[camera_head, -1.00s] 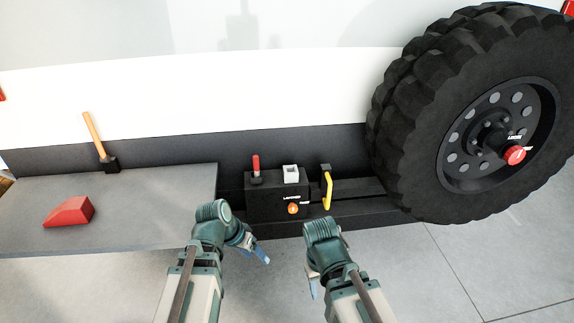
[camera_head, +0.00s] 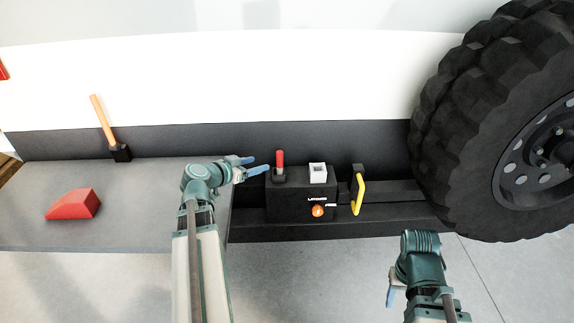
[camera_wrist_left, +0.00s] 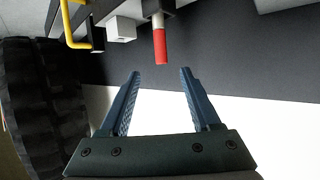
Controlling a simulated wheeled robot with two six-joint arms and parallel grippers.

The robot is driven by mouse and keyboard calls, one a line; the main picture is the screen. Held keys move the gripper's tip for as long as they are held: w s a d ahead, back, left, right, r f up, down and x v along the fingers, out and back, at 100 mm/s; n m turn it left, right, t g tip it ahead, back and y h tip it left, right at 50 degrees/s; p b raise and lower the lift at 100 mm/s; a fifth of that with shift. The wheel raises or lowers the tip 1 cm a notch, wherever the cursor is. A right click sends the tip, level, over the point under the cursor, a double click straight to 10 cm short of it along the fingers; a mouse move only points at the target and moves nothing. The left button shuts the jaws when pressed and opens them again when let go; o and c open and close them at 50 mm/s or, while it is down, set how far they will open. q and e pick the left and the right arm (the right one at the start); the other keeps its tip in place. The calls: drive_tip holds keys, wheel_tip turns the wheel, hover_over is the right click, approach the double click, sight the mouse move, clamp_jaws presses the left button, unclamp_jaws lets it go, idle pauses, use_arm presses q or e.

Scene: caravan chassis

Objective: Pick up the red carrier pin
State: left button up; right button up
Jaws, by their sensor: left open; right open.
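The red carrier pin (camera_head: 280,158) stands upright on the left part of a black box (camera_head: 288,205) at the chassis. My left gripper (camera_head: 261,164) is open and empty just left of the pin, its blue fingers pointing toward it. In the left wrist view the pin (camera_wrist_left: 160,40) lies ahead of the open fingers (camera_wrist_left: 160,72), roughly centred between them and beyond the tips. My right gripper (camera_head: 391,292) is low at the right, away from the pin; its fingers are partly hidden by its wrist.
A white square block (camera_head: 318,173), an orange knob (camera_head: 317,211) and a yellow handle (camera_head: 359,194) sit close right of the pin. A large tyre (camera_head: 470,140) stands further right. A grey table (camera_head: 150,225) at left bears a red wedge (camera_head: 74,204) and a hammer (camera_head: 120,153).

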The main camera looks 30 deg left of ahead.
sight(278, 159)
use_arm(q)
drive_tip(key=b+x, duration=0.2)
drive_tip(key=x, duration=0.5)
drive_tip(key=shift+w+f+b, duration=0.15)
drive_tip(key=shift+f+b, duration=0.1)
drive_tip(key=shift+b, duration=0.1)
drive_tip(key=shift+w+f, duration=0.1)
drive_tip(key=shift+w, duration=0.35)
drive_tip(key=shift+w+d+f+b, duration=0.1)
drive_tip(key=shift+w+f+b, duration=0.25)
drive_tip(key=shift+w+b, duration=0.15)
drive_tip(key=b+x, duration=0.1)
drive_tip(key=x, duration=0.3)
drive_tip(key=shift+f+b, duration=0.1)
drive_tip(key=shift+b, duration=0.25)
clamp_jaws()
